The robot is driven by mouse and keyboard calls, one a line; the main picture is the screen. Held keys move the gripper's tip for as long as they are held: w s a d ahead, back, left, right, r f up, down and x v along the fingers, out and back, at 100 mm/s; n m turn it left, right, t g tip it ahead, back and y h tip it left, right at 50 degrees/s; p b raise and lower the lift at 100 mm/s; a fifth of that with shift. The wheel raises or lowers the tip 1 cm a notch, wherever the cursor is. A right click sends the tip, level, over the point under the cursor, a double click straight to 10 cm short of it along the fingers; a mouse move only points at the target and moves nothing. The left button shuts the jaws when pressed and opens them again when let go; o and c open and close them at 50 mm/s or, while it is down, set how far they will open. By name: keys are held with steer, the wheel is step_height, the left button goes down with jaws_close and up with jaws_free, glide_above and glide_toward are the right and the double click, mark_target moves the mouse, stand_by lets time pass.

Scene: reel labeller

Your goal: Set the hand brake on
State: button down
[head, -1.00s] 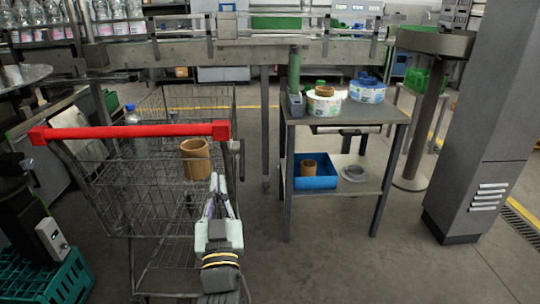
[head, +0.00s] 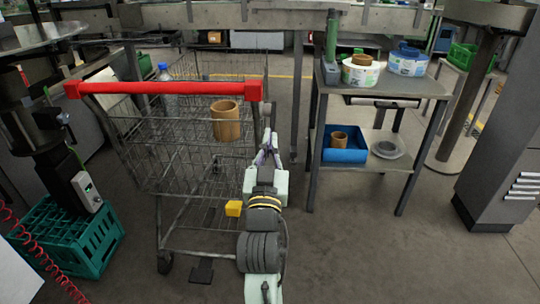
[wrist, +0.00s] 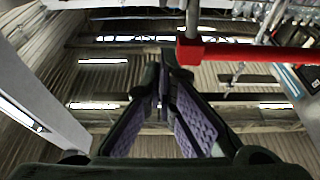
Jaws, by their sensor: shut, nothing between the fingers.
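The shopping cart's red handle bar (head: 160,88) runs across the left half of the head view, with its right end cap (head: 254,88) above my gripper. A thin grey lever (head: 267,112), which looks like the hand brake, hangs beside that end cap. In the wrist view, the red bar (wrist: 245,53) shows at upper right, with a grey rod (wrist: 192,18) at its end. My gripper (head: 269,140) is upright, shut and empty, just below the lever. In the wrist view its fingertips (wrist: 166,62) meet just left of the red end. I cannot tell whether they touch the lever.
The wire cart (head: 175,150) holds a brown cardboard core (head: 226,121) and a bottle (head: 166,85). A metal table (head: 400,86) with label reels stands to the right, a blue bin (head: 345,154) on its lower shelf. A teal crate (head: 100,235) sits at lower left.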

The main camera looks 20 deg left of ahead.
mark_target(273, 131)
steer(key=w, duration=0.2)
steer(key=w+a+p, duration=0.1)
steer(key=w, duration=0.2)
steer(key=w+a+f+p, duration=0.1)
steer(key=w, duration=0.2)
steer(key=shift+a, duration=0.1)
steer(key=shift+f, duration=0.15)
steer(key=shift+f+b, duration=0.15)
steer(key=shift+b, duration=0.15)
steer(key=shift+f+b, duration=0.2)
steer(key=shift+b, duration=0.6)
